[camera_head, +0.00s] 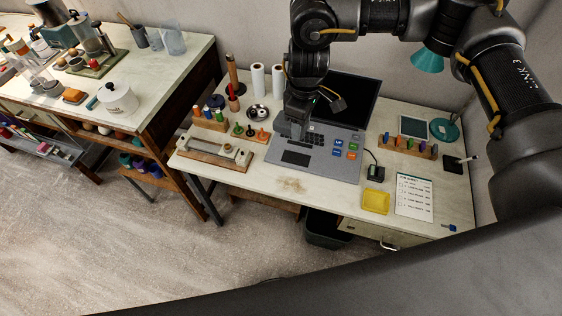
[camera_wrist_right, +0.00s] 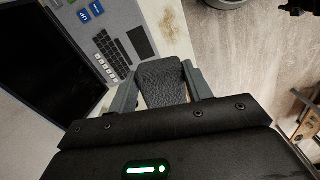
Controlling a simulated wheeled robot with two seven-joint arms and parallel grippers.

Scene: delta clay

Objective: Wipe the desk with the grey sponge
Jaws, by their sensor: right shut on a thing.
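The grey sponge (camera_wrist_right: 162,82) is dark and rough-textured, and it sits between the two fingers of my right gripper (camera_wrist_right: 164,88) in the right wrist view. In the head view my right gripper (camera_head: 296,130) hangs over the left part of the laptop's keyboard side; the sponge is hard to make out there. The desk (camera_head: 328,200) has a pale top. A brownish smudge (camera_head: 290,185) lies near its front edge, in front of the laptop, and also shows in the right wrist view (camera_wrist_right: 172,22). The sponge is apart from the smudge. My left gripper is not in view.
The open grey laptop (camera_head: 296,159) fills the middle of the desk. A yellow tray (camera_head: 376,201) and a printed sheet (camera_head: 414,197) lie front right. Pegged wooden racks stand on both sides. A bin (camera_head: 327,229) is below. The front-middle strip is clear.

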